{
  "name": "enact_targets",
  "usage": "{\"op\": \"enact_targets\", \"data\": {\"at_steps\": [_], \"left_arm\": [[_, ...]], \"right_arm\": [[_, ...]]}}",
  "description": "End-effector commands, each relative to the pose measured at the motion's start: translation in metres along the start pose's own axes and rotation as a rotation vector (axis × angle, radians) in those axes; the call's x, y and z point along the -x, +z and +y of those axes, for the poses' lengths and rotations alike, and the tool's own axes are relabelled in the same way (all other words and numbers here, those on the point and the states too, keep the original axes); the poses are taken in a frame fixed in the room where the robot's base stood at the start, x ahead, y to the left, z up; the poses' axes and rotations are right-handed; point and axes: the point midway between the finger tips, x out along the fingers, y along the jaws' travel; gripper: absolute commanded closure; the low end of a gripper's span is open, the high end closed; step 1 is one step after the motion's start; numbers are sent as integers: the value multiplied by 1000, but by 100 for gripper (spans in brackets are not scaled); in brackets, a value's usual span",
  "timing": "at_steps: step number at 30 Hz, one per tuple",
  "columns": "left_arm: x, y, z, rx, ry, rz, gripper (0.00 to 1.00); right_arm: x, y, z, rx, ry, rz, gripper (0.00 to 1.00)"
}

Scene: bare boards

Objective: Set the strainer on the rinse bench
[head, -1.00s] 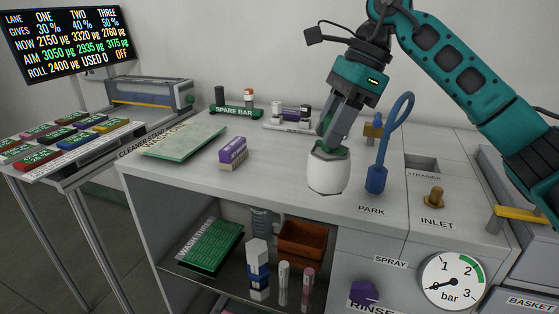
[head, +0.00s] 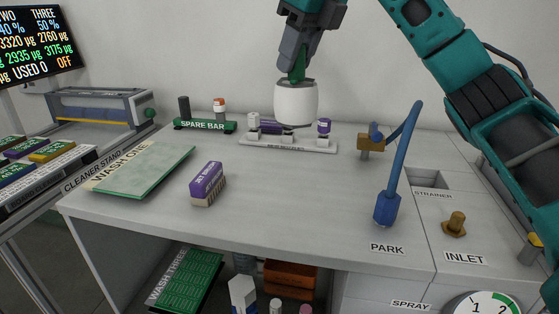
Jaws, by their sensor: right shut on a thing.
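The strainer appears to be the white, cup-shaped thing (head: 296,104) with a dark green part at its open top. My right gripper (head: 297,72) is shut on that green part from above and holds it upright. It looks clear of the bench top, in front of the white rack at the back. The rinse bench (head: 300,195) is a wide pale grey top; a square recess (head: 428,178) on its right has the STRAINER label beside it. My left gripper is not in view.
A blue spray wand (head: 388,208) stands by the PARK label, with a brass inlet (head: 456,223) to its right. A purple brush (head: 207,183), a pale green board (head: 142,168), the spare bar (head: 205,126) and the white rack (head: 285,143) occupy the left and back. The middle front is bare.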

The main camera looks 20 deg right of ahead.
Motion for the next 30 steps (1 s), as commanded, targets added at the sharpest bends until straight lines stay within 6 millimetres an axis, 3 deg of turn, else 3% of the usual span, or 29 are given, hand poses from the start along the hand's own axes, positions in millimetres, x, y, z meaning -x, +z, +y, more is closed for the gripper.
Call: {"op": "enact_targets", "data": {"at_steps": [1, 3, 12, 30], "left_arm": [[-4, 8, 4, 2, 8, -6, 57], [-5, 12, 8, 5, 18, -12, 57], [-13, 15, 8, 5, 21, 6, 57], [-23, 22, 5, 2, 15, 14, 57]], "right_arm": [[-19, -8, 0, 1, 1, 5, 100], [-37, -16, 0, 2, 1, 4, 100], [-102, -43, 0, 2, 1, 2, 100], [-156, -65, 0, 1, 1, -1, 100]]}}
